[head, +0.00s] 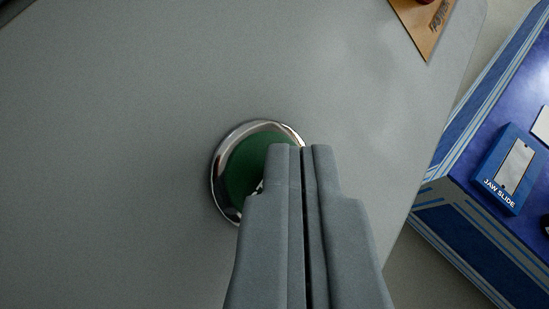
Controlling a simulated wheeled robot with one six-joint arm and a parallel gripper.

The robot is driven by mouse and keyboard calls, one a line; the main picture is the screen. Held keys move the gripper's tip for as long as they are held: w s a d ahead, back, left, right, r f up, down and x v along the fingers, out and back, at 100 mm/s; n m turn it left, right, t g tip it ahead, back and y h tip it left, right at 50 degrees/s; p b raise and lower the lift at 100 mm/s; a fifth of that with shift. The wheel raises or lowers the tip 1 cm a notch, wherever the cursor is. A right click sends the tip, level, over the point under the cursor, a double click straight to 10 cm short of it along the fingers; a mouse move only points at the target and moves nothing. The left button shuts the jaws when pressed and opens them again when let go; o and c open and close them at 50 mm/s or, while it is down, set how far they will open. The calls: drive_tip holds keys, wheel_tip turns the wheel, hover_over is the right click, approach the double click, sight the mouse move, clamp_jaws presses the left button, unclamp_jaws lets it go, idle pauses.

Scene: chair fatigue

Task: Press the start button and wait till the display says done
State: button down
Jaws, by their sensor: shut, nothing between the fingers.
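The start button is a round green button (245,170) in a shiny metal ring (217,180), set in a grey panel (110,150). My gripper (301,148) is shut and empty. Its fingertips lie over the right part of the button and ring and hide that part. I cannot tell whether the tips touch the button. No display shows in this view.
A tan plate (424,22) with dark lettering is on the panel at the top right. Past the panel's right edge is a blue striped box-like surface (455,205) with a blue block labelled "JAW SLIDE" (490,182). The panel left of the button is clear.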

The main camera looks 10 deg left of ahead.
drive_tip(key=shift+d+r, duration=0.1)
drive_tip(key=shift+s+d+r, duration=0.15)
drive_tip(key=shift+d+r, duration=0.15)
drive_tip(key=shift+r, duration=0.25)
drive_tip(key=r, duration=0.1)
drive_tip(key=d+r, duration=0.1)
drive_tip(key=s+d+r, duration=0.1)
drive_tip(key=r, duration=0.1)
drive_tip(key=shift+d+r, duration=0.1)
drive_tip(key=shift+d, duration=0.15)
idle(0.4)
drive_tip(key=shift+s, duration=0.1)
idle(0.4)
drive_tip(key=s+r+t, duration=0.2)
drive_tip(key=s+r, duration=0.3)
drive_tip(key=s, duration=0.7)
drive_tip(key=s+r+m+t, duration=0.1)
drive_tip(key=s+r, duration=0.5)
drive_tip(key=s, duration=0.6)
drive_tip(key=s+r+t+h, duration=0.1)
drive_tip(key=s+r+t, duration=0.2)
drive_tip(key=s, duration=0.9)
wheel_tip(320, 180, up, 3)
drive_tip(key=shift+a+f+m, duration=0.15)
drive_tip(key=shift+a+m, duration=0.15)
drive_tip(key=shift+a, duration=0.05)
